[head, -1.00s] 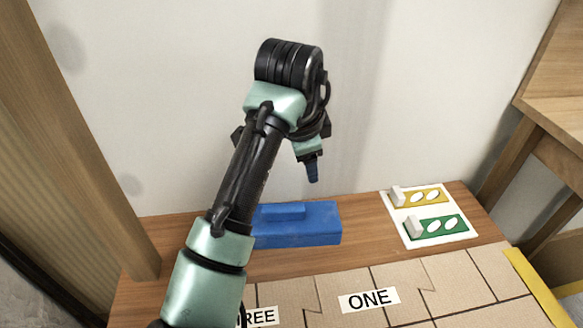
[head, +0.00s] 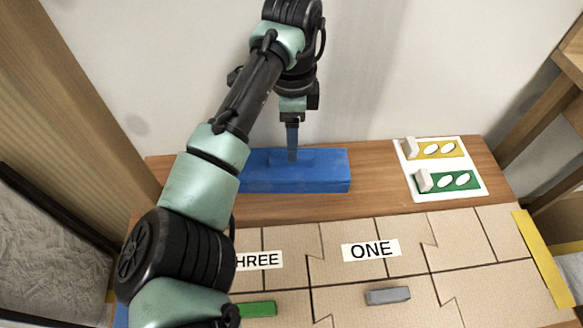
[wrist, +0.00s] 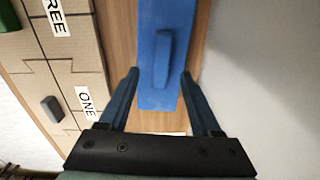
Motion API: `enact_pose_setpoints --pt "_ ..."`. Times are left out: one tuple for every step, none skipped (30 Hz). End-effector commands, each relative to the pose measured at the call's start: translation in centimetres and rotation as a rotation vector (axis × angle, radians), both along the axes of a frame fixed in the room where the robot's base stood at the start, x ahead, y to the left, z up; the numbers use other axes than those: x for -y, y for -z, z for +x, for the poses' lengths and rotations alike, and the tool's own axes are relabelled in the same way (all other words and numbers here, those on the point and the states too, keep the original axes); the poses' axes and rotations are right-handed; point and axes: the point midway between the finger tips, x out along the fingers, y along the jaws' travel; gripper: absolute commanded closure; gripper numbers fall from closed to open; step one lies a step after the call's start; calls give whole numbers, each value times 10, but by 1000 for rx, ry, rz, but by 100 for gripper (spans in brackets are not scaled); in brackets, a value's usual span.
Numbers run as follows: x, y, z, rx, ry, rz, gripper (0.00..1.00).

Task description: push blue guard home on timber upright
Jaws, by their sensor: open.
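The blue guard (head: 325,180), a long block with a raised rib on top, lies on the wooden board against the wall. My arm hides its left end in the head view. It also shows in the wrist view (wrist: 155,95). My gripper (head: 292,158) points down over the rib. In the wrist view my gripper (wrist: 159,74) is open, one finger on each side of the rib's line; I cannot tell whether they touch it. A timber upright (head: 80,80) stands at the left; where it meets the guard is hidden.
A white plate (head: 448,193) with yellow and green switch panels lies right of the guard. In front are cardboard panels labelled ONE (head: 371,250) and THREE, with a grey block (head: 387,296) and a green block (head: 258,309). The board between guard and plate is clear.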

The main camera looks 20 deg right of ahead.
Motion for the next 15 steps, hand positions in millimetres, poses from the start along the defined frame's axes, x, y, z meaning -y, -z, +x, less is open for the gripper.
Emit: enact_pose_setpoints --pt "0 4 0 0 -1 0 35" --pt "0 7 0 0 -1 0 35" --pt "-1 11 1 0 -1 1 35" --pt "-1 15 1 0 -1 1 35" --pt "-1 19 1 1 -2 2 35" --pt "-1 25 2 1 -1 2 35" --pt "-1 29 2 1 -1 2 35" --pt "-1 33 2 2 -2 2 35" --pt "-1 39 2 0 -2 1 35" --pt "-2 44 2 -1 -2 1 35" --pt "-2 47 2 0 -2 2 35" --pt "-2 50 2 0 -2 1 35" --pt "-2 51 2 1 -2 1 35" --pt "-1 51 2 1 -2 1 35" --pt "-1 51 2 1 -2 1 35"
